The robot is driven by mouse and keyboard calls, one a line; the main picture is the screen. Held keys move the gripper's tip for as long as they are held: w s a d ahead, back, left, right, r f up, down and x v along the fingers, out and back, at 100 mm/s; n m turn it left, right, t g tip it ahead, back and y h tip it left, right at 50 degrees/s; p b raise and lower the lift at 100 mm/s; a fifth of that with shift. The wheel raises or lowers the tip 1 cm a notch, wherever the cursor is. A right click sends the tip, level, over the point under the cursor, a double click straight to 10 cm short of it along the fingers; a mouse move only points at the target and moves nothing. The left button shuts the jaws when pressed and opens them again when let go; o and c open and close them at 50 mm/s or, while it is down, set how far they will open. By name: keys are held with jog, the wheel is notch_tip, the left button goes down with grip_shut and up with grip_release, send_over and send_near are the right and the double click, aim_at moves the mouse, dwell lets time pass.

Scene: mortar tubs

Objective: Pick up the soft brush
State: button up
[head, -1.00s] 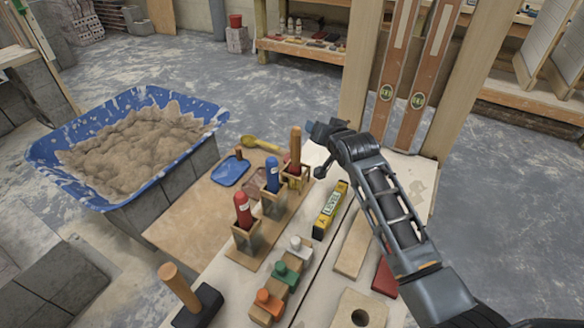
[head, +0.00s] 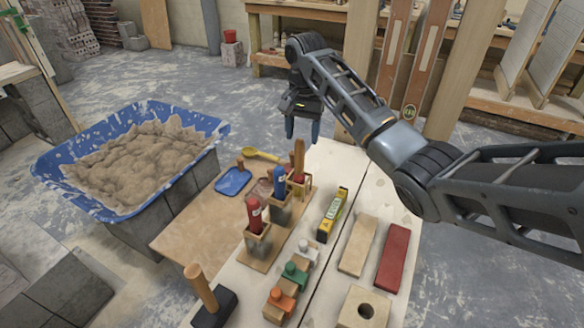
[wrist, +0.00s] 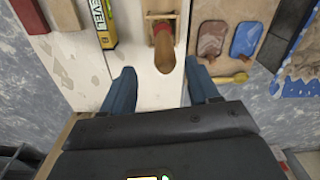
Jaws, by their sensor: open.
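A wooden rack (head: 262,262) on the bench holds three upright tools in square holders. The far one has a plain wooden handle (head: 299,156); the middle one is a blue-handled tool (head: 279,180) and the near one a red-handled tool (head: 254,214). Their lower ends are hidden, so I cannot tell for certain which is the soft brush. My gripper (head: 303,130) is open and empty, pointing down near the rack's far end. In the wrist view the wooden handle (wrist: 164,50) stands just ahead of the gap between the open fingertips (wrist: 162,74).
A yellow level (head: 333,214) lies right of the rack. A blue float (head: 233,181) and a yellow spoon (head: 262,155) lie left. A blue mortar tub (head: 50,172) stands further left. A red block (head: 394,257) and a wooden block (head: 358,245) lie right.

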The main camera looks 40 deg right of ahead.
aim_at(299, 154)
notch_tip(299, 154, down, 2)
jog(key=shift+a+f, duration=0.15)
jog(key=shift+f, duration=0.05)
jog(key=shift+w+f, duration=0.15)
jog(key=shift+f, duration=1.2)
jog(key=shift+w+f, duration=0.15)
jog(key=shift+f, duration=1.2)
jog(key=shift+c, duration=0.3)
grip_shut()
